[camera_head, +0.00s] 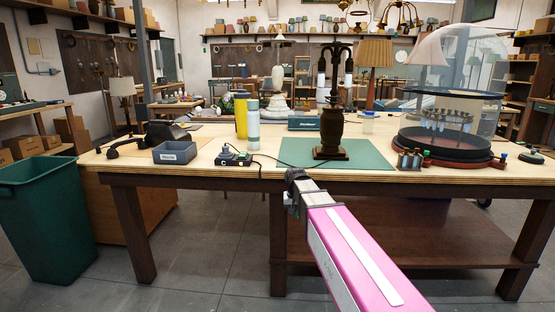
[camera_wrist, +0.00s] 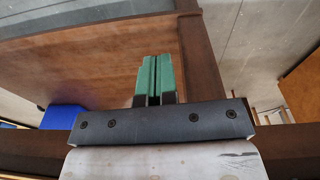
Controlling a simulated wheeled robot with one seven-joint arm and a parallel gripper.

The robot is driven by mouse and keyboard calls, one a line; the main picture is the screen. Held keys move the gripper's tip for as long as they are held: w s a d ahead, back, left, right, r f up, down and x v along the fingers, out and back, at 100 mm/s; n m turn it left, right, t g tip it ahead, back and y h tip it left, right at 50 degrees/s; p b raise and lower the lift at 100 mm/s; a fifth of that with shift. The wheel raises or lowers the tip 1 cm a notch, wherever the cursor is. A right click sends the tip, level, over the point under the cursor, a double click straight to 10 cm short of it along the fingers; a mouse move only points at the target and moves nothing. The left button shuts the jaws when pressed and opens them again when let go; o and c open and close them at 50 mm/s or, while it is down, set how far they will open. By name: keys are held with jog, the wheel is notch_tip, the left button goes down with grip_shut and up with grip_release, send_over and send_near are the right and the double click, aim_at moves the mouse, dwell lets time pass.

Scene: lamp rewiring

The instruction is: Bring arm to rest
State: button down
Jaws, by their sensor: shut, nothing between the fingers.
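My gripper (camera_wrist: 153,78) shows in the wrist view with its two green fingers pressed together and nothing between them. In the head view my arm, with a pink link, reaches forward from the lower right, and its dark wrist end (camera_head: 296,190) is at the front edge of the workbench (camera_head: 215,150). A dark lamp base (camera_head: 333,130) stands upright on a green mat (camera_head: 375,157), behind and to the right of the wrist end. The fingers themselves are hard to make out in the head view.
On the bench stand a grey bin (camera_head: 175,154), a small device with a cable (camera_head: 233,157), a yellow bottle (camera_head: 241,115), a light-blue bottle (camera_head: 253,125) and a glass dome (camera_head: 462,90). A green waste bin (camera_head: 48,215) stands left of the bench. Open floor lies in front.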

jog(key=s+d+f, duration=0.6)
jog(key=s+f, duration=0.1)
jog(key=s, duration=0.2)
jog(key=s+d+f+g, duration=0.1)
jog(key=s+d+f, duration=0.4)
jog(key=s, duration=0.5)
notch_tip(320, 180, down, 2)
jog(key=shift+d, duration=0.35)
jog(key=shift+w, duration=0.1)
